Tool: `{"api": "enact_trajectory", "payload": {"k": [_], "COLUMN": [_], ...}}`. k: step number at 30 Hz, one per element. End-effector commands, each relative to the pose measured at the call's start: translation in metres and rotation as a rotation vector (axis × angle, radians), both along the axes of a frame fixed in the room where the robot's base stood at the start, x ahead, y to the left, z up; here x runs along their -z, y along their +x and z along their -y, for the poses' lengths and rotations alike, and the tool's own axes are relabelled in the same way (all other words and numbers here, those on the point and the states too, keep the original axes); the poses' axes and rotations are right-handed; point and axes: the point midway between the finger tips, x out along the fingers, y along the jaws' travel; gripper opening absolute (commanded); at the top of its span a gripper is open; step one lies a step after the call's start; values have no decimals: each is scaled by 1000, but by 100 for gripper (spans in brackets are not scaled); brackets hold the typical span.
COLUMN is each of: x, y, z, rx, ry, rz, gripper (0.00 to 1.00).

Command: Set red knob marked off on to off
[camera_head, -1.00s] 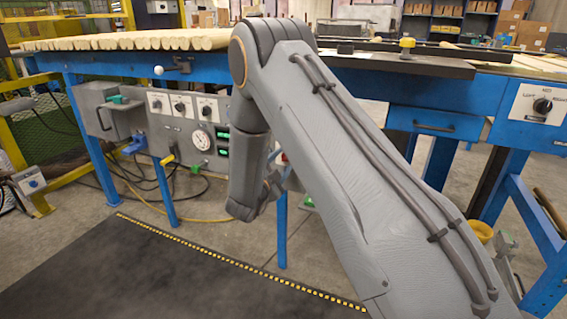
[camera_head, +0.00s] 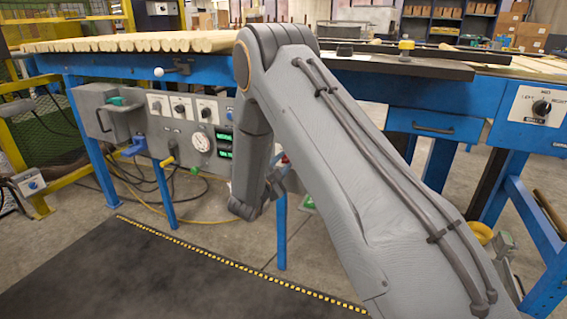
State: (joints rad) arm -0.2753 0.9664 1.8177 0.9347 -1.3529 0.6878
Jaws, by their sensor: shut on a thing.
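A small patch of red, the red knob (camera_head: 285,159), shows at the right end of the grey control panel, just right of my forearm. Its marks and pointer are hidden or too small to read, so I cannot tell its setting. My gripper (camera_head: 277,172) is at the knob, mostly hidden behind my own forearm and wrist. What shows of it is shut on the red knob.
The grey control panel (camera_head: 176,133) under the blue bench carries several dials, a white gauge (camera_head: 199,143) and green displays (camera_head: 224,144). A yellow handle (camera_head: 168,161) juts out below. A dark mat (camera_head: 150,275) covers clear floor in front.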

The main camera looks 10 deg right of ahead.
Motion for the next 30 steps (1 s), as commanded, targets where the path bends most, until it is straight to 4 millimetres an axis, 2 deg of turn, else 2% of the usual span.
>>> {"api": "enact_trajectory", "payload": {"k": [8,30], "x": [0,1], "y": [-1,-2], "z": [0,1], "rx": [0,-2], "ry": [-133,-697], "rz": [-98,-509], "gripper": [5,5]}}
